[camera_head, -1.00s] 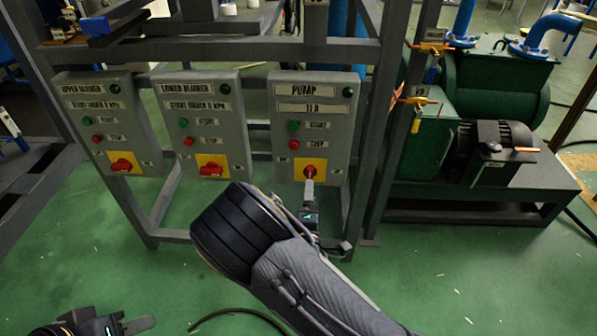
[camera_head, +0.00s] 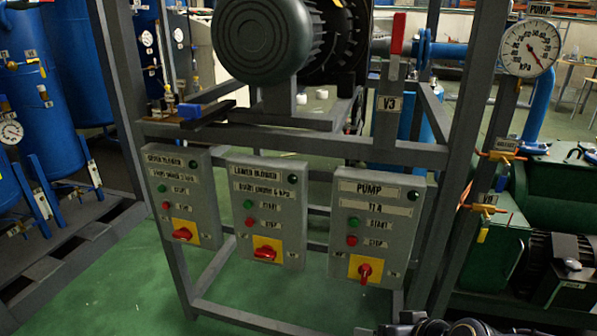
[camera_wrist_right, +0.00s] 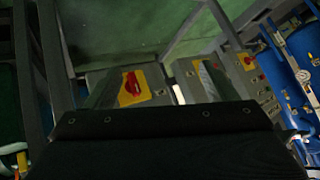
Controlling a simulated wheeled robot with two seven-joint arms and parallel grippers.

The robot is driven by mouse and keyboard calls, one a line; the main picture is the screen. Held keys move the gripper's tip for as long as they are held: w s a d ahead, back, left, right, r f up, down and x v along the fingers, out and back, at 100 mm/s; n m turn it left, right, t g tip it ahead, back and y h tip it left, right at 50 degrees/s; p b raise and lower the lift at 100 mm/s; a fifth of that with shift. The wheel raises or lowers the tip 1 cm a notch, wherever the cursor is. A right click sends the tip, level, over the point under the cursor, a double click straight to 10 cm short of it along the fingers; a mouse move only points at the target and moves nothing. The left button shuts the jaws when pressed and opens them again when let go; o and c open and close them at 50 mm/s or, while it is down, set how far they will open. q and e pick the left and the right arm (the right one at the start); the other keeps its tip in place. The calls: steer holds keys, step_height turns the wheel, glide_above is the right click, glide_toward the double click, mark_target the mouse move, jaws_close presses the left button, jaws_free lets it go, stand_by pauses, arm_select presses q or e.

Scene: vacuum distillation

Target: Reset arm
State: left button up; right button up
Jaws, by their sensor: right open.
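The grey PUMP control box (camera_head: 378,228) hangs on the frame at centre right in the head view. Its red rotary switch (camera_head: 365,271) sits on a yellow plate, with nothing touching it. In the right wrist view my right gripper (camera_wrist_right: 155,86) is open and empty, its two fingers wide apart. Beyond the fingers, a red switch on a yellow plate (camera_wrist_right: 131,88) shows on a grey box, apart from the gripper. Part of my right arm (camera_head: 430,327) shows at the bottom edge of the head view. My left gripper is out of view.
The lower blower box (camera_head: 265,212) and upper blower box (camera_head: 184,197) hang to the left. A pressure gauge (camera_head: 529,48), a red-handled valve V3 (camera_head: 397,38) and a green pump (camera_head: 505,240) stand on the right. Green floor (camera_head: 110,285) is clear at lower left.

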steer(key=s+d+r+m+g+h, duration=0.1)
steer(key=s+d+r, duration=0.1)
steer(key=s, duration=0.6)
steer(key=s+d+r+m+g, duration=0.1)
steer(key=s+d+r+m, duration=0.1)
steer(key=s, duration=0.6)
step_height(320, 180, up, 25)
steer(key=p, duration=2.5)
steer(key=shift+w+p, duration=0.35)
